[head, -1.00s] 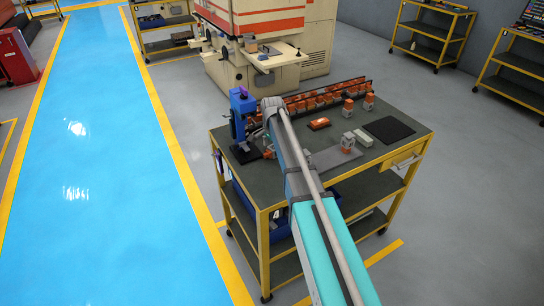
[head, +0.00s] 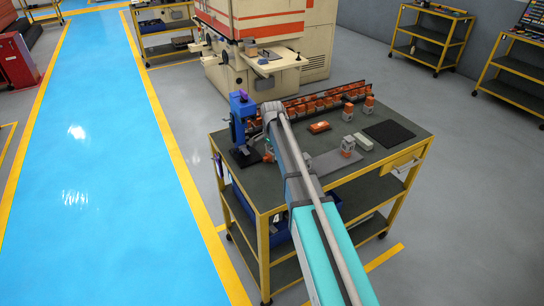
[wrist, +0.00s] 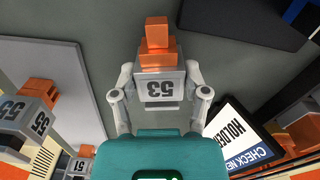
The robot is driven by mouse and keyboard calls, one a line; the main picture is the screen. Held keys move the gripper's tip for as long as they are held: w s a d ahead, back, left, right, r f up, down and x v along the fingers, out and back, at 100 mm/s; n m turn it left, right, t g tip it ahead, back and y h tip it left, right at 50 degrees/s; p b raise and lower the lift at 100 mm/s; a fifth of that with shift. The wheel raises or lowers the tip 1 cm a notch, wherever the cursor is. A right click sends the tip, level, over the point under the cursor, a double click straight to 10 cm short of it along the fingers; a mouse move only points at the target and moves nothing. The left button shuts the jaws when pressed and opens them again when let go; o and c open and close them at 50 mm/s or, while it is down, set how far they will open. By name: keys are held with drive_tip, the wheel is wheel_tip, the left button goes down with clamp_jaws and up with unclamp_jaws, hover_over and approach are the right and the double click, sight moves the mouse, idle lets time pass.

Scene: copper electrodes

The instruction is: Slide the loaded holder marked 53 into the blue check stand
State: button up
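A grey holder marked 53 (wrist: 160,90) with a stepped orange electrode (wrist: 157,42) fills the middle of the wrist view. My gripper (wrist: 159,80) has one finger on each side of it and appears shut on it. In the head view only a bit of orange (head: 268,156) shows beside my arm; the fingers are mostly hidden. The blue check stand (head: 240,115) stands at the left end of the cart top, left of my gripper. A blue part (wrist: 298,11) with a dark base (wrist: 235,15) at top right of the wrist view is probably this stand.
A row of orange-topped holders (head: 315,103) lines the cart's back edge. A CHECK NEXT HOLDER sign (wrist: 243,137) is near my right finger. A black mat (head: 389,132) lies at right.

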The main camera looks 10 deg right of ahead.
sight(272, 151)
drive_tip(key=shift+a, duration=0.1)
clamp_jaws()
drive_tip(key=shift+r, duration=0.1)
wheel_tip(272, 151, up, 3)
drive_tip(key=p, duration=0.3)
drive_tip(key=shift+r, duration=0.1)
drive_tip(key=s+d+r+p, duration=0.3)
drive_tip(key=s+r+p, duration=0.6)
drive_tip(key=s, duration=0.4)
drive_tip(key=shift+s+d+r+p, duration=0.3)
drive_tip(key=shift+d+p, duration=0.05)
drive_tip(key=shift+p, duration=0.2)
drive_tip(key=shift+o, duration=0.6)
unclamp_jaws()
clamp_jaws()
